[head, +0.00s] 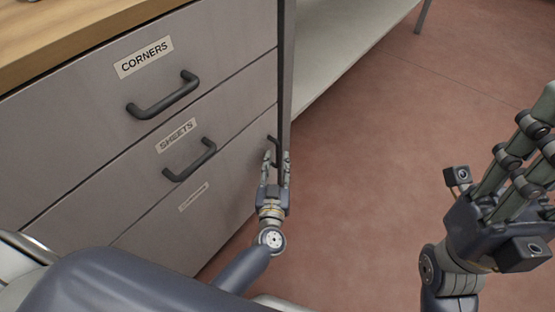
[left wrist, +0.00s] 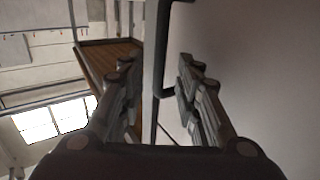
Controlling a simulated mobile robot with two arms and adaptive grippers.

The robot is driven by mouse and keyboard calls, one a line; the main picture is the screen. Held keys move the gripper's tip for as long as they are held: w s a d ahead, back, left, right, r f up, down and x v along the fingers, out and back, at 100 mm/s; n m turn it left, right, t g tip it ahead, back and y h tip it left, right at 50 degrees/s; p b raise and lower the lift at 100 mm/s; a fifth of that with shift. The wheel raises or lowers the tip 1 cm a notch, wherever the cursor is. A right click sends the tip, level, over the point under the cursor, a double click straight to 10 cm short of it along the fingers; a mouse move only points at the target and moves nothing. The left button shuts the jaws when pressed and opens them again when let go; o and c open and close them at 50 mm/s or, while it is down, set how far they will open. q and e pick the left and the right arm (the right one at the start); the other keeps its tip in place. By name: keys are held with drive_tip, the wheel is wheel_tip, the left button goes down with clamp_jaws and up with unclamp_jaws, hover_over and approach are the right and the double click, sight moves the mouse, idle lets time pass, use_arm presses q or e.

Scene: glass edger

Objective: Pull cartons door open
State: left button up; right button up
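The cabinet's lower front panel (head: 215,212) has a small label (head: 193,197) too blurred to read. It looks closed, flush with the drawers above. A dark handle (head: 272,146) stands upright near its right edge. My left gripper (head: 276,160) is at this handle, with a finger on either side of its lower part. In the left wrist view the handle (left wrist: 163,75) shows between the spread fingers, nearer the right one; the fingers do not look closed on it. My right gripper (head: 540,120) hangs over the floor at the right, empty, with its fingertips partly cut off.
Above the panel are two shut drawers, marked CORNERS (head: 143,57) and SHEETS (head: 175,135), with dark bar handles. A wooden top (head: 60,35) lies over them. A pale low shelf (head: 340,60) stands beyond the cabinet. The reddish floor (head: 370,170) to the right is clear.

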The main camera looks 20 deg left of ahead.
use_arm(q)
drive_tip(key=shift+b+x, duration=0.35)
drive_tip(key=shift+x, duration=1.05)
clamp_jaws()
